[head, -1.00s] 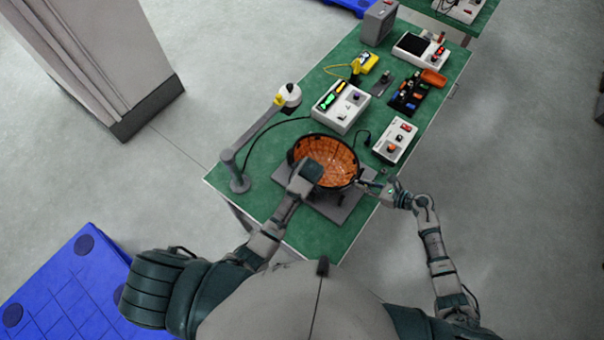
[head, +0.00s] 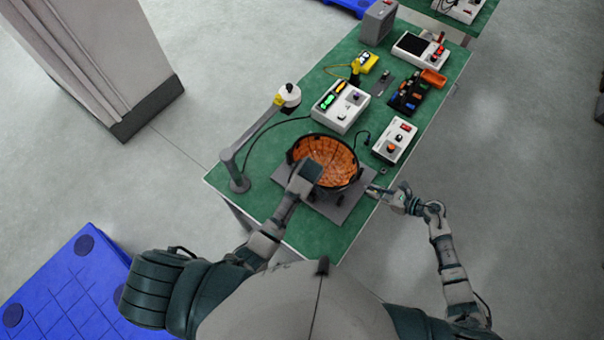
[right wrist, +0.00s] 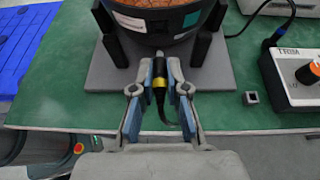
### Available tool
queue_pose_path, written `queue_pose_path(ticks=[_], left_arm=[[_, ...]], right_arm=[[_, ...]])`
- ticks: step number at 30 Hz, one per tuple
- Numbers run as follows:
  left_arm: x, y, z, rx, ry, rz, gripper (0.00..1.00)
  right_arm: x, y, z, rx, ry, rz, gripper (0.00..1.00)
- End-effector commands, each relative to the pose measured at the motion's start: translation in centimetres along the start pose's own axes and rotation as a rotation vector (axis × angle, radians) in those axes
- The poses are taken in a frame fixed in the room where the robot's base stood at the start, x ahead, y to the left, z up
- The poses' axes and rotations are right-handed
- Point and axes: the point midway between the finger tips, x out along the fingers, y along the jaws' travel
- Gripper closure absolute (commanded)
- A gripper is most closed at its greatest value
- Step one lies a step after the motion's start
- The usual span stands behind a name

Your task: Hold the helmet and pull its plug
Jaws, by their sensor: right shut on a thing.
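The helmet (head: 336,157) is an upturned bowl with an orange inside and a dark rim, held between black posts on a grey base plate (head: 345,205). Its dark lower side (right wrist: 150,38) shows at the top of the right wrist view. My left gripper (head: 306,172) is over the helmet's near left rim; its fingers are hidden. My right gripper (head: 372,190) is at the right side of the plate. In the right wrist view it is shut on the black plug (right wrist: 159,82) with a yellow ring, a cable trailing back from it. The plug's tip looks just clear of the helmet.
A white box with an orange knob (head: 394,139) stands right of the helmet, and another white box (head: 341,107) behind it. A lamp-like arm (head: 240,160) stands left. A small grey square piece (right wrist: 250,98) lies near the table's edge. The green table's front left is clear.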

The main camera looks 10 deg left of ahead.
Motion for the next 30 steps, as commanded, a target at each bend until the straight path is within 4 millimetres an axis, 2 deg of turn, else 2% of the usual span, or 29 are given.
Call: queue_pose_path(ticks=[9,17,18,21,30], left_arm=[[0.15,-0.22,-0.01,-0.001,-0.001,-0.006,1.00],[0.16,-0.23,-0.01,-0.001,-0.001,-0.006,1.00],[0.16,-0.23,-0.01,-0.001,-0.001,-0.006,0.78],[0.13,-0.20,0.00,0.000,-0.001,-0.005,0.54],[-0.09,-0.06,0.05,0.000,0.000,-0.002,0.54]], right_arm=[[-0.94,-0.01,-0.35,0.000,-0.001,0.000,1.00],[-0.99,-0.01,-0.37,0.000,-0.001,0.000,1.00],[-0.99,-0.02,-0.37,0.000,-0.001,0.000,1.00],[-0.99,-0.01,-0.37,0.000,-0.001,0.000,1.00],[-1.06,0.00,-0.38,0.000,-0.001,-0.001,1.00]])
